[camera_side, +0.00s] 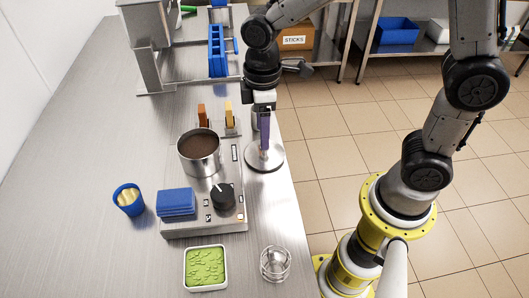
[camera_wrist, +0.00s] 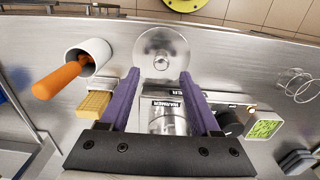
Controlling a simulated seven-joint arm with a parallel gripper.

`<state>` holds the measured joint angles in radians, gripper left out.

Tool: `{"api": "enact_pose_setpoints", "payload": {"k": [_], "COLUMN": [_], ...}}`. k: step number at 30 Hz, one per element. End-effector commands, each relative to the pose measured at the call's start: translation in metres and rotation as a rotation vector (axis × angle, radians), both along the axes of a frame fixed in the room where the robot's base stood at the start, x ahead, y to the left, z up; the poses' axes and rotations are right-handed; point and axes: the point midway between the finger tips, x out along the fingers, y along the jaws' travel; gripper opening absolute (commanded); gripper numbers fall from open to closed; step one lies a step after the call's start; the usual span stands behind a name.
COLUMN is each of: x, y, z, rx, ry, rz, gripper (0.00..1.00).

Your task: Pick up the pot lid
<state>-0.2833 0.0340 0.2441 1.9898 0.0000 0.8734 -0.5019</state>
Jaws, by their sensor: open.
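The pot lid (camera_side: 255,163) is a round, shiny metal disc lying flat on the steel counter, right of the warmer and close to the counter's right edge. In the wrist view the lid (camera_wrist: 151,44) shows its small knob near the centre, just beyond my fingertips. My gripper (camera_side: 264,147) points down over the lid in the side view. Its purple fingers are apart with nothing between them in the wrist view (camera_wrist: 160,74). Whether the fingers touch the lid is unclear. The metal pot (camera_side: 200,162), uncovered with brown contents, sits on the warmer.
The warmer (camera_side: 180,226) carries blue cloths (camera_side: 176,202) and a black knob (camera_side: 223,196). A white cup (camera_wrist: 99,51) holds an orange-handled tool (camera_wrist: 59,80). A green-filled tray (camera_side: 206,267), wire holder (camera_side: 275,264) and blue cup (camera_side: 128,200) stand nearer the camera.

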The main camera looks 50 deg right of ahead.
Motion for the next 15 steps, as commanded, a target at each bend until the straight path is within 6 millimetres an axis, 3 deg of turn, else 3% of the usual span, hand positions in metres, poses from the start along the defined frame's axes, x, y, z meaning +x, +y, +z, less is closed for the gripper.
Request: {"api": "enact_pose_setpoints", "payload": {"k": [6,15], "x": [-0.004,-0.004], "y": [-0.002,-0.001], "z": [-0.031,-0.038], "rx": [-0.001,0.0], "ry": [0.004,0.0], "rz": [0.0,0.0], "gripper": [0.64,0.64]}}
